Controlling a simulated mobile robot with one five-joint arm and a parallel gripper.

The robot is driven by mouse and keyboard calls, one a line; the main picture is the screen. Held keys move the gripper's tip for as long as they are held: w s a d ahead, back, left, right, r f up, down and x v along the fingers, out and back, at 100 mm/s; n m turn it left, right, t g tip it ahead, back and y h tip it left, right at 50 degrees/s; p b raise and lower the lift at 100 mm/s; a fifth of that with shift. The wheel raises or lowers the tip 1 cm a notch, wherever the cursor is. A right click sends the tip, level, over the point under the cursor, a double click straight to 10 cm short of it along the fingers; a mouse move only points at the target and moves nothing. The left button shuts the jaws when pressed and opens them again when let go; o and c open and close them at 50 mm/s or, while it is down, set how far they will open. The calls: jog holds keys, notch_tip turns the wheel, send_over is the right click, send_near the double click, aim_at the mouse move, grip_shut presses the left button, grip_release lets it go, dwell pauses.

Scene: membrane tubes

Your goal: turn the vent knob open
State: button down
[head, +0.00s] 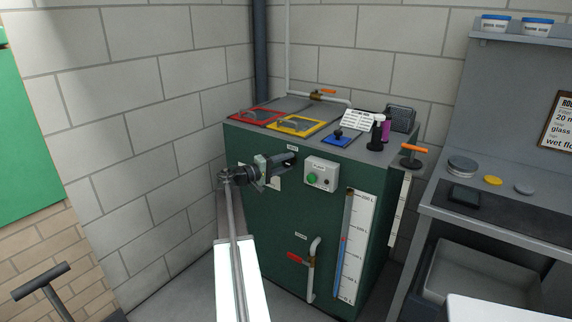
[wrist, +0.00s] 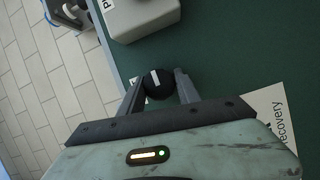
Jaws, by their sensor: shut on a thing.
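The vent knob (wrist: 157,83) is a round black knob with a white pointer line on the green front panel. In the wrist view it sits between the two fingertips of my gripper (wrist: 160,88), which is shut on it. The white line tilts slightly from upright in that view.
A pump control box (head: 321,173) with a green button is close to the right of my gripper. A red-handled tap (head: 300,264) and a level gauge (head: 347,247) are lower on the front. Coloured lids and small items cover the tank top. A grey bench (head: 500,220) stands at right.

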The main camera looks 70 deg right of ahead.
jog(key=c, duration=0.9)
grip_release()
jog(key=shift+a, duration=0.1)
jog(key=v, duration=0.7)
jog(key=shift+w+a, duration=0.25)
jog(key=shift+w, duration=0.05)
